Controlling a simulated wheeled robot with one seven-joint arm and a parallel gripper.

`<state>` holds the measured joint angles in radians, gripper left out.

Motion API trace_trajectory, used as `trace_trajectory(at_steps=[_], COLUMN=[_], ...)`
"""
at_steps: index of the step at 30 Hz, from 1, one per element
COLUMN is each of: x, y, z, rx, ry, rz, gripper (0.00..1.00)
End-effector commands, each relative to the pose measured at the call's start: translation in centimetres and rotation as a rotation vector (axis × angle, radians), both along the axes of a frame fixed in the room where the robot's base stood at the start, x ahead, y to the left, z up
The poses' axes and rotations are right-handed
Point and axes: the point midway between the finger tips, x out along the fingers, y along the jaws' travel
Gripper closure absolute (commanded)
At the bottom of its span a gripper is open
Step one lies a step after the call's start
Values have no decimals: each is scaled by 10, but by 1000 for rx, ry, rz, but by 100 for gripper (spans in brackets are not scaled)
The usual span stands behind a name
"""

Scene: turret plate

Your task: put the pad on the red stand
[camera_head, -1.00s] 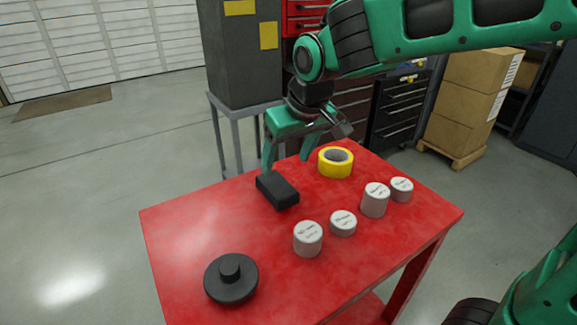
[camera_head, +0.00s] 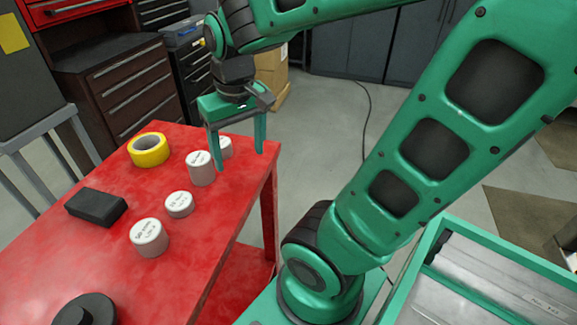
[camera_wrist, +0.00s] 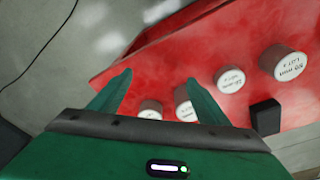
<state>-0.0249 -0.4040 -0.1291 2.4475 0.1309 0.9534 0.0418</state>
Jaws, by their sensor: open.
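The pad looks to be the black rectangular block (camera_head: 96,207). It lies flat on the red top of the red stand (camera_head: 55,245), towards its left side in the head view. The block (camera_wrist: 265,117) also shows at the right in the wrist view. My gripper (camera_head: 240,160) is open and empty, with its fingers pointing down. It is at the right edge of the stand, beside the white cylinders and well to the right of the block. In the wrist view nothing is between the fingers (camera_wrist: 160,78).
Several white labelled cylinders (camera_head: 149,238) stand on the stand's right side. A yellow tape roll (camera_head: 150,150) is behind them, and a black knobbed disc (camera_head: 85,310) is at the front. Drawer cabinets (camera_head: 120,75) stand behind.

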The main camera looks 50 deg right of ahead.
Motion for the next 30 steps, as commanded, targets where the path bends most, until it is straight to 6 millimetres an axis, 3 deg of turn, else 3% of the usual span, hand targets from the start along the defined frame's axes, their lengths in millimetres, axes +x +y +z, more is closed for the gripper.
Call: trace_trajectory(at_steps=[3, 6, 10, 15, 28, 30], x=[-46, -76, -100, -110, -109, -98], y=[-27, -37, -54, -56, -56, -56], z=[-11, -19, -25, -27, -27, -32], rx=[22, 41, 60, 67, 66, 64], ry=[49, 83, 111, 122, 121, 133], rz=[-134, -216, -281, -307, -304, -306], gripper=[30, 30, 30, 30, 30, 30])
